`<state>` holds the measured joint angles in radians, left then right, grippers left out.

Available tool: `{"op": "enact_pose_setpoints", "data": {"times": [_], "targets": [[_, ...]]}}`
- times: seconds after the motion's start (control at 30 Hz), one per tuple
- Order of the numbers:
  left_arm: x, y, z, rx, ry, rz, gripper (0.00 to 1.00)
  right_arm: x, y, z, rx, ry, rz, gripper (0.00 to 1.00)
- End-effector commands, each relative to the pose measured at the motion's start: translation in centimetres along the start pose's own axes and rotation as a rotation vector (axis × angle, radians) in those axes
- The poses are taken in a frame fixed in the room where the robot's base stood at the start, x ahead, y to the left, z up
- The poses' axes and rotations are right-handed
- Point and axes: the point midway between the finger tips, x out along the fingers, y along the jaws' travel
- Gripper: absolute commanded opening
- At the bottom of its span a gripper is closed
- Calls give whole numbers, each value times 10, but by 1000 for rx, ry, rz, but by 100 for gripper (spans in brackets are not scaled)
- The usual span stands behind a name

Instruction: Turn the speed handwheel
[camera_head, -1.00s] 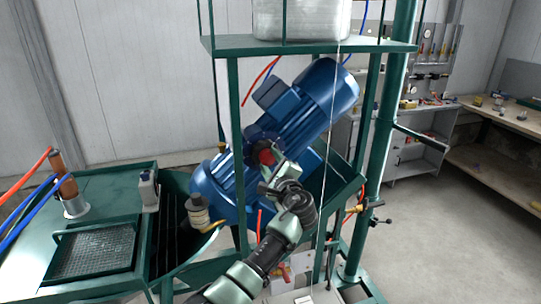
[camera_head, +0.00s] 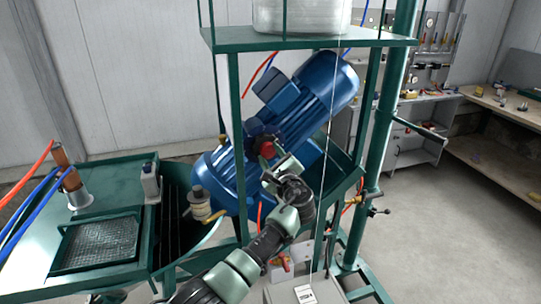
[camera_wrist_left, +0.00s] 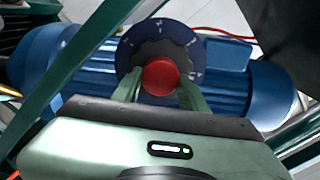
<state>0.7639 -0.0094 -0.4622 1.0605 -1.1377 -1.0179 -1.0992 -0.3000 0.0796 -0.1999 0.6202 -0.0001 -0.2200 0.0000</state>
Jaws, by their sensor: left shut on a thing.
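The speed handwheel is a dark dial with pale marks on its rim and a red round hub, on the side of the blue motor unit (camera_head: 318,95). Its red hub (camera_head: 267,149) shows small in the head view, and the dark dial (camera_wrist_left: 178,40) shows large in the wrist view. My left gripper (camera_wrist_left: 160,88) is shut on the handwheel, with one pale green finger on each side of the red hub. In the head view the left gripper (camera_head: 270,168) is at the handwheel, partly hidden by its own wrist. My right gripper is out of view.
Green frame posts (camera_head: 234,150) stand close around the motor. A green shelf (camera_head: 310,42) with a white container (camera_head: 300,16) is above. A green table (camera_head: 110,188) is at the left. A workbench (camera_head: 510,125) and open floor are at the right.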

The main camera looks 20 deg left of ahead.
Motion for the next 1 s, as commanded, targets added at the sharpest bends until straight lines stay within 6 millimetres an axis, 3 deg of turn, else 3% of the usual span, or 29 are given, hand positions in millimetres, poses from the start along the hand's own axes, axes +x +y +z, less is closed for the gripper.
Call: {"op": "enact_pose_setpoints", "data": {"times": [0.03, 0.07, 0.13, 0.53, 1.0], "targets": [[1, -2, 2, -1, -4, -5, 2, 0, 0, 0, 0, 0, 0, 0], [1, -2, 2, -1, -4, -5, 48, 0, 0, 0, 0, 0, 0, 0], [0, -2, 2, -2, -3, -4, 64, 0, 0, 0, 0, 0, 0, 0], [-5, 0, -1, -1, 0, -2, 64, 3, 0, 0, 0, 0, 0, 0], [-70, 0, -2, -3, 0, -4, 64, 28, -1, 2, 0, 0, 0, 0]]}}
